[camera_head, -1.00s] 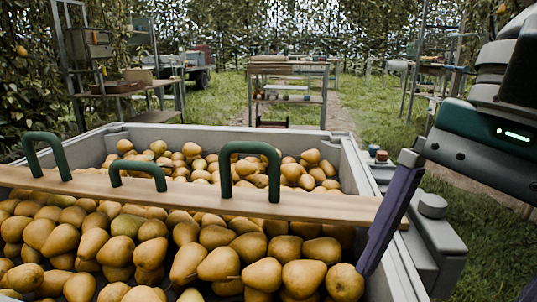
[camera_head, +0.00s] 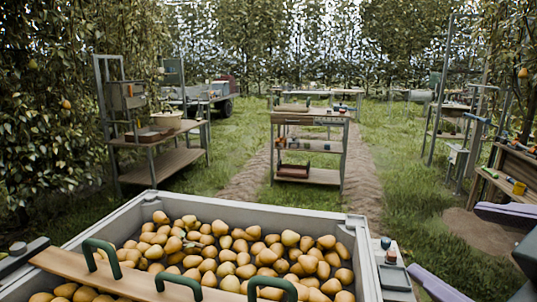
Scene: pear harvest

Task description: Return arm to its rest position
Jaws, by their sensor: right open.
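My right gripper (camera_head: 445,238) is at the lower right edge, partly cut off. Its two purple fingers are spread apart with nothing between them. It is to the right of the pear bin, clear of the wooden board (camera_head: 130,280). The board has green arched handles and lies across the near part of the grey bin (camera_head: 102,215), over the pears (camera_head: 235,248). My left gripper is not in view.
A small tray (camera_head: 394,278) and little jars sit beside the bin's right wall. A shelved cart (camera_head: 310,147) stands ahead on the path. Shelving (camera_head: 150,140) stands left, and a workbench (camera_head: 508,176) with tools stands right. Grass between them is open.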

